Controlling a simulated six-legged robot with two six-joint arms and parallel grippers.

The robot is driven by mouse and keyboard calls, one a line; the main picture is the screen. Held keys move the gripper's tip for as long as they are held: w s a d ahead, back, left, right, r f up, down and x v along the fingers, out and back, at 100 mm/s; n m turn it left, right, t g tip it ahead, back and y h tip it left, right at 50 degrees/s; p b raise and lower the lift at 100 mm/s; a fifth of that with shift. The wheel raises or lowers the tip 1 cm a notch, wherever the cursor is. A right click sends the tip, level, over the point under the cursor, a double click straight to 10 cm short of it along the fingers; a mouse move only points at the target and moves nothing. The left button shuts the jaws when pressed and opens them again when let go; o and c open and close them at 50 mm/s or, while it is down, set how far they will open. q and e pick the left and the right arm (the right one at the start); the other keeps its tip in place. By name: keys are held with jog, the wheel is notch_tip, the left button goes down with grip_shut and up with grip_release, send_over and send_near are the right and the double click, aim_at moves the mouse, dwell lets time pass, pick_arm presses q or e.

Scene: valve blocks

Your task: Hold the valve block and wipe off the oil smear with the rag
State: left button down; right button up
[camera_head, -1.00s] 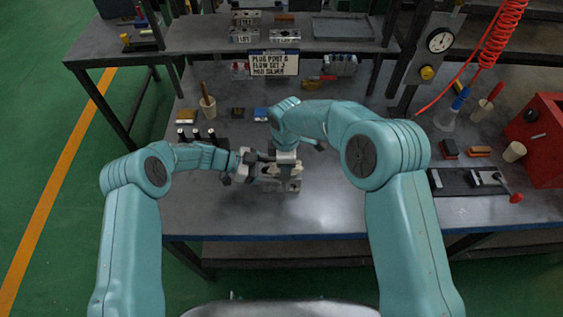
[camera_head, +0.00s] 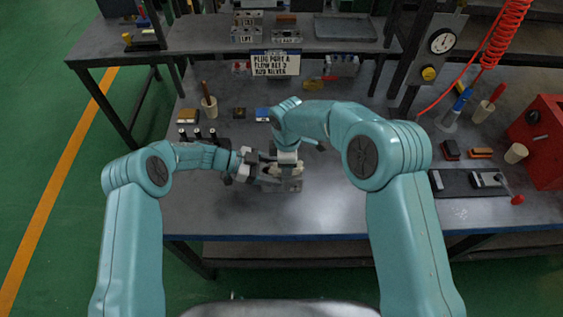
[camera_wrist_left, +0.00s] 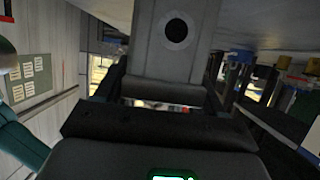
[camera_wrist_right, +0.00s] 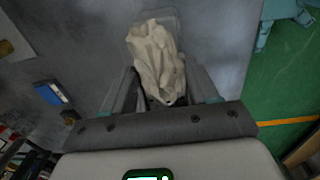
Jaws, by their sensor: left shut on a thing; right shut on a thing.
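The grey valve block (camera_head: 292,184) rests on the metal bench near its front middle. My left gripper (camera_head: 256,168) reaches in from the left and is shut on the block. In the left wrist view the block (camera_wrist_left: 178,50) fills the space between the fingers, with a dark round port on its face. My right gripper (camera_wrist_right: 168,100) is shut on a cream, crumpled rag (camera_wrist_right: 155,58), seen best in the right wrist view. The rag lies over the block there and hides most of its top. No oil smear shows in these frames.
A sign (camera_head: 276,64) stands at the back of the bench. A wooden-handled brush in a cup (camera_head: 209,101) and several dark cylinders stand at left. A dark tray (camera_head: 452,184) and a red box (camera_head: 541,140) are at right.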

pick_arm(q)
jog(key=shift+r, duration=0.1)
pick_arm(e)
jog(key=shift+a, duration=1.2)
jog(key=shift+d, duration=1.25)
jog(key=shift+a, duration=0.65)
jog(key=shift+r, duration=3.5)
pick_arm(q)
jog(key=shift+c, duration=0.2)
grip_release()
jog(key=shift+a, duration=0.1)
